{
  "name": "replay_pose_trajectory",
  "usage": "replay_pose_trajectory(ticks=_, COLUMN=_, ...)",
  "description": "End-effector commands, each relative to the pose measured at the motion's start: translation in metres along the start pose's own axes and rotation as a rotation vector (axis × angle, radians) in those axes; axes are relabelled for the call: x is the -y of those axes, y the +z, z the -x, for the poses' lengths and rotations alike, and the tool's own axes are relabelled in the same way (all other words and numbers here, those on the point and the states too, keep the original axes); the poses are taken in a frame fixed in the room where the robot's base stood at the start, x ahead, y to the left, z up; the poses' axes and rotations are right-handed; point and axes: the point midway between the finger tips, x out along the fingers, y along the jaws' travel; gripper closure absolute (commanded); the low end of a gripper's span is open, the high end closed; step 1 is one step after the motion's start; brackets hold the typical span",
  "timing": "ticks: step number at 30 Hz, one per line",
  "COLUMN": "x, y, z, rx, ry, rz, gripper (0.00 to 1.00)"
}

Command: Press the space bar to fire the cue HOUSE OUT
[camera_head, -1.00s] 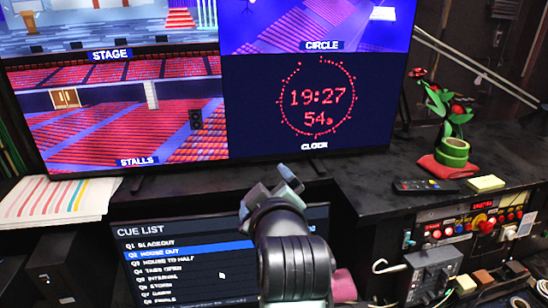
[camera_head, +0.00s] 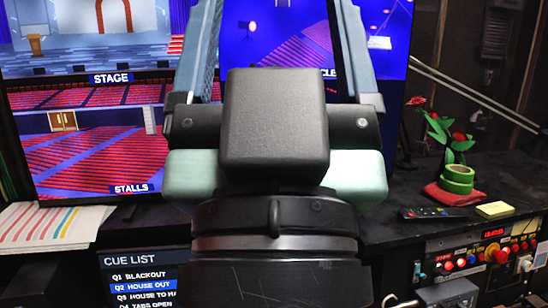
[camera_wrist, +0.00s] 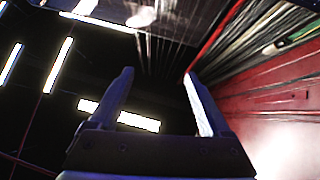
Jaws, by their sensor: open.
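The cue list screen (camera_head: 137,261) shows at the lower left of the head view, with the line Q2 HOUSE OUT (camera_head: 140,286) highlighted in blue. My arm hides its right part, and its lower part is cut off by the frame. No keyboard or space bar is in sight in either view. My gripper (camera_head: 278,22) stands large and close in the middle of the head view, its two fingers pointing up and spread apart. In the wrist view my gripper (camera_wrist: 159,74) is open and empty, facing ceiling light strips and dark space.
A large monitor (camera_head: 85,160) stands behind my gripper. Striped paper (camera_head: 50,228) lies at left. On the desk at right are a remote (camera_head: 432,213), a yellow pad (camera_head: 495,210) and a potted red flower (camera_head: 458,175). A button panel (camera_head: 480,255) is below.

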Motion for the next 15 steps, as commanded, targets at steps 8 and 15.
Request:
replay_pose_trajectory(ticks=8, x=0.0001, y=0.0009, z=-0.0001, rx=0.002, ry=0.0, rz=0.001, gripper=0.7)
replay_pose_trajectory(ticks=15, x=0.0001, y=0.0011, z=-0.0001, rx=0.003, ry=0.0, rz=0.001, gripper=1.0)
